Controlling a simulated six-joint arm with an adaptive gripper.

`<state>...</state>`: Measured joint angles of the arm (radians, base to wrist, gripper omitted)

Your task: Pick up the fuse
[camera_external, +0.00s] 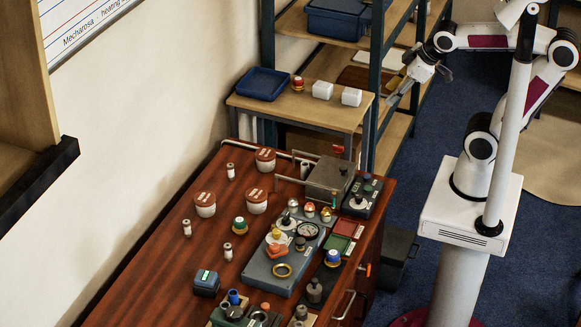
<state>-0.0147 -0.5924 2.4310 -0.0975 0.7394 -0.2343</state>
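Several small white cylinders with dark ends look like fuses and stand upright on the brown wooden table. One fuse-like cylinder (230,171) is toward the back left, another fuse-like cylinder (187,228) is at the left, and a third fuse-like cylinder (228,251) is nearer the middle. I cannot tell which one the task means. My gripper (398,97) is at the upper right, beside the shelf rack and well away from these cylinders. Its fingers are small and seen at an angle, so their opening is unclear. I see nothing held in it.
The table (158,262) also carries red-lidded jars (205,204), a grey box with a handle (329,179) and a grey-blue panel (262,269) with fittings. A side table (262,105) holds a blue tray (263,83) and white blocks. A shelf rack (378,75) stands near my arm.

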